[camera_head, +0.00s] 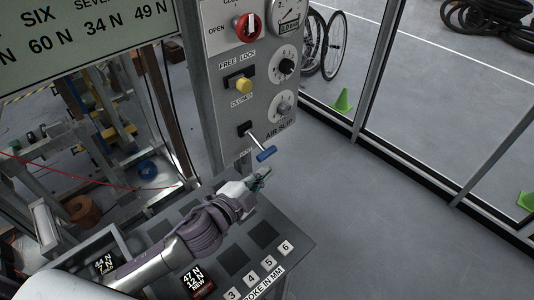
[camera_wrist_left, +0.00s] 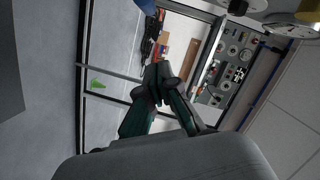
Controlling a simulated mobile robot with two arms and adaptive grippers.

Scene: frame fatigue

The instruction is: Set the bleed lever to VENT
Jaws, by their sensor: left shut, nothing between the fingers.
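A lever with a blue handle (camera_head: 266,154) sticks out from the lower part of the grey control panel and slants down to the right. The small lettering beside it is too small to read, so I cannot tell which setting it points to. My left gripper (camera_head: 262,178) is shut and empty, a little below the blue handle and apparently apart from it. In the left wrist view its fingers (camera_wrist_left: 157,74) are together with nothing between them. A blue shape (camera_wrist_left: 147,5) at the top edge there may be the handle. My right gripper is not in view.
The grey panel (camera_head: 225,135) also carries a red knob (camera_head: 247,27), a gauge (camera_head: 289,16), a yellow knob (camera_head: 243,86) and two dials. A stroke board (camera_head: 300,236) with numbered tiles lies under my left arm.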

